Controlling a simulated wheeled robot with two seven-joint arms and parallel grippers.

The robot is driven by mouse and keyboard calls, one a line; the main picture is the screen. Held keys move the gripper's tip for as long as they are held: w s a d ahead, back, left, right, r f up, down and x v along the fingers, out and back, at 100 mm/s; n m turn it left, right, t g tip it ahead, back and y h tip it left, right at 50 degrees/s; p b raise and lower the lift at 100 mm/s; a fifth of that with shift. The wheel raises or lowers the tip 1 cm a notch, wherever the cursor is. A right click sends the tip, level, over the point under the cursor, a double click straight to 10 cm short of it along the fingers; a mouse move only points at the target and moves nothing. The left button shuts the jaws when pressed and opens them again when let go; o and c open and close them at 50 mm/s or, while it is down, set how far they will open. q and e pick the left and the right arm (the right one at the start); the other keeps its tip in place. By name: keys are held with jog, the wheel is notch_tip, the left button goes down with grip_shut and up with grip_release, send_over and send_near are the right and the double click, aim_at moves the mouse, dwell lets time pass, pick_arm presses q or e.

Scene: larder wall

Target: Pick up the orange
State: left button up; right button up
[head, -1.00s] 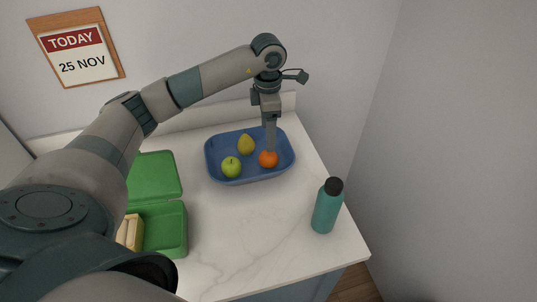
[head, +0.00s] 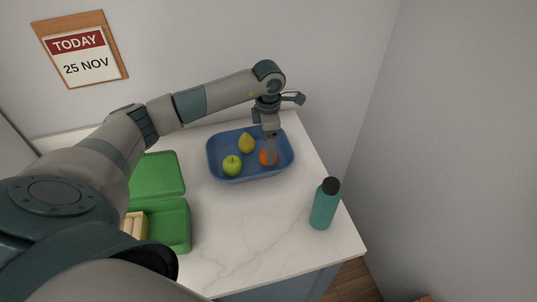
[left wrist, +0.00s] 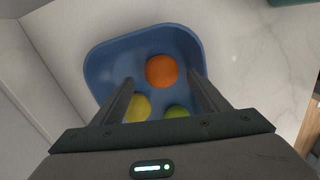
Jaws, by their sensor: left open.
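The orange (head: 264,158) sits in the right part of a blue tray (head: 222,174), partly hidden by my gripper in the head view. My left gripper (head: 270,158) points down over it. In the left wrist view the orange (left wrist: 161,71) shows between the tips of the two open fingers (left wrist: 160,78), one on each side. The gripper is open and holds nothing. I cannot tell whether the fingers touch the orange. My right gripper is not in view.
A green apple (head: 232,165) and a yellow pear (head: 247,144) share the tray. A green lunch box (head: 176,225) stands open at left, a teal bottle (head: 323,208) at right. The counter between them is clear. The wall is behind.

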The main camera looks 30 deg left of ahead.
aim_at(262, 156)
pick_arm(q)
jog(key=shift+s+d+f+p, duration=0.1)
jog(key=shift+f+p, duration=0.15)
jog(key=shift+p, duration=0.1)
notch_tip(262, 156, down, 2)
jog(key=shift+f+p, duration=0.1)
jog(key=shift+p, duration=0.35)
jog(key=shift+f, duration=0.35)
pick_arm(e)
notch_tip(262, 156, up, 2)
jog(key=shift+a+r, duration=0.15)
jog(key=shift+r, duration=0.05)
pick_arm(q)
jog(key=c, duration=1.2)
jog(key=shift+r, duration=0.15)
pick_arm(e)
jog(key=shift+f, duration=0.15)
